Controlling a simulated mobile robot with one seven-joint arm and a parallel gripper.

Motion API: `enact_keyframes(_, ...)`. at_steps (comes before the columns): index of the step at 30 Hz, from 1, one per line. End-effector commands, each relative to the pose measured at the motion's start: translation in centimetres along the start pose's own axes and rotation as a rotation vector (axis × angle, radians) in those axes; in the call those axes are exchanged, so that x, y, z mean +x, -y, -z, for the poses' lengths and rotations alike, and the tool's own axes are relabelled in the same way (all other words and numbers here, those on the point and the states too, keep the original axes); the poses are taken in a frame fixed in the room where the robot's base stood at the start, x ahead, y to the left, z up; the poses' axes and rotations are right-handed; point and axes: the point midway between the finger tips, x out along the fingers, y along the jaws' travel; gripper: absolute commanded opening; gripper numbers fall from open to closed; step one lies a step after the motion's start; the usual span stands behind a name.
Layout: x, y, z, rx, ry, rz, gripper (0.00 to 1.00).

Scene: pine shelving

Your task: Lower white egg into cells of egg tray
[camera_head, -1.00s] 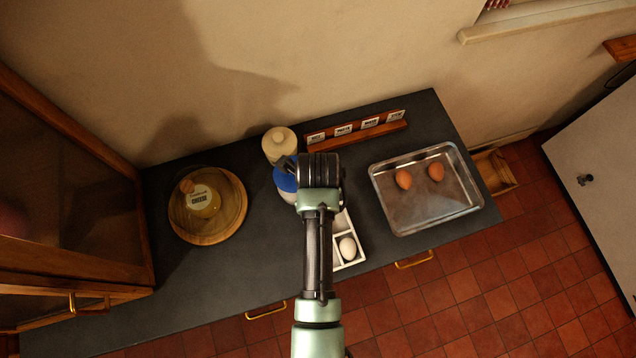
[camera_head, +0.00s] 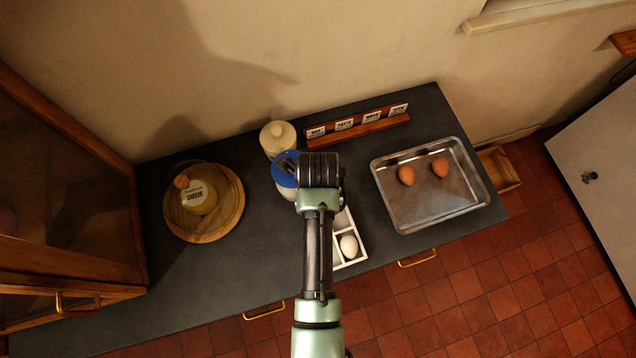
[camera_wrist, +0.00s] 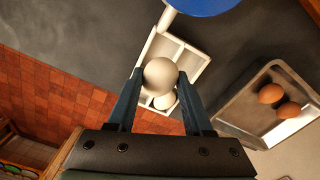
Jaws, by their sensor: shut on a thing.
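In the wrist view my gripper (camera_wrist: 158,95) is shut on a white egg (camera_wrist: 160,74), one finger on each side of it. The held egg is over the white egg tray (camera_wrist: 181,49), and its height above the cells is hard to tell. A second white egg (camera_wrist: 165,101) sits in a cell, partly hidden behind the held one. In the head view that egg (camera_head: 349,246) lies in the near end of the tray (camera_head: 359,260).
A metal pan (camera_head: 393,217) with two brown eggs (camera_head: 406,175) stands to the right. A blue-topped item (camera_head: 284,172) and a cream canister (camera_head: 276,136) stand behind the tray. A wooden board (camera_head: 232,222) with cheese is left. A card rack (camera_head: 358,128) stands at the back.

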Motion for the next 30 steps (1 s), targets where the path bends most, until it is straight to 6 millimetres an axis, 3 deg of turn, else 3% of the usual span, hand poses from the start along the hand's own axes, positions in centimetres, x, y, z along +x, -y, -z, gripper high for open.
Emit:
enact_keyframes(16,2.0,0.0,0.0,0.0,0.0,0.0,0.32)
enact_keyframes(30,2.0,0.0,0.0,0.0,0.0,0.0,0.32)
